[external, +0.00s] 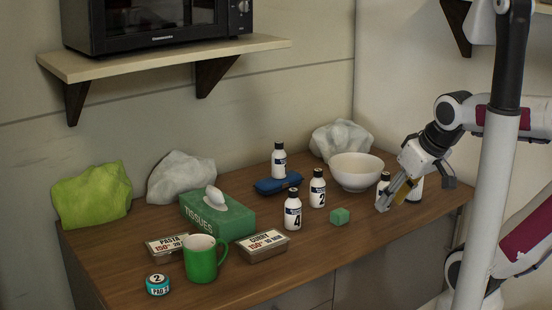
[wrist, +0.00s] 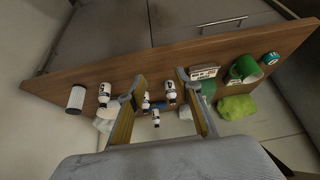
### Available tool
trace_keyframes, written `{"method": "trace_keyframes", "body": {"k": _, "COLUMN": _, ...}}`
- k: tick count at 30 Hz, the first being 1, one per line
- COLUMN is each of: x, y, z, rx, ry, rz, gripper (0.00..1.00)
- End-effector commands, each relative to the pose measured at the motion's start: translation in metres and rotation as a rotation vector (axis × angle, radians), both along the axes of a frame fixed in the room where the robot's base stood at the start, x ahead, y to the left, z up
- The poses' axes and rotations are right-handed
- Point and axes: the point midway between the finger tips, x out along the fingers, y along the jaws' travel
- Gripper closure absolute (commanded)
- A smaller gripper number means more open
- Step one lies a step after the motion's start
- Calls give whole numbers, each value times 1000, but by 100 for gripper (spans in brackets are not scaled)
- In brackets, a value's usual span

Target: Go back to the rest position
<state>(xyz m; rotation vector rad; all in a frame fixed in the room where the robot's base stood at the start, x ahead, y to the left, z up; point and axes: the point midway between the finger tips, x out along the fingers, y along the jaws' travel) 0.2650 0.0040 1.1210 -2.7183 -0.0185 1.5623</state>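My gripper (external: 392,201) is at the right end of the wooden counter in the external view, angled down and to the left. In the wrist view my gripper (wrist: 160,77) has its two fingers spread apart, with nothing held between them. In the external view a small white bottle with a dark cap (external: 384,177) is partly hidden behind the fingers. A white cylinder (external: 415,189) shows just right of them. In the wrist view the bottle (wrist: 104,93) and cylinder (wrist: 75,99) lie left of the fingers, apart from them.
A white bowl (external: 356,172), a green cube (external: 340,216), and bottles marked 2 (external: 317,190) and 4 (external: 292,211) stand left of my gripper. Farther left are a tissue box (external: 225,218), tins and a green mug (external: 201,260). A shelf with a microwave (external: 150,22) hangs above.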

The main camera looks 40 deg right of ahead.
Motion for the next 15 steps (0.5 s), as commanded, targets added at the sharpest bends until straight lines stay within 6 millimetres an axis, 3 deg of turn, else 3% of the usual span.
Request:
{"method": "trace_keyframes", "body": {"k": 5, "x": -20, "y": -3, "z": -7, "rx": -11, "ry": 32, "rz": -7, "gripper": 66}}
{"method": "trace_keyframes", "body": {"k": 15, "x": -22, "y": -4, "z": -8, "rx": -12, "ry": 37, "rz": -7, "gripper": 66}}
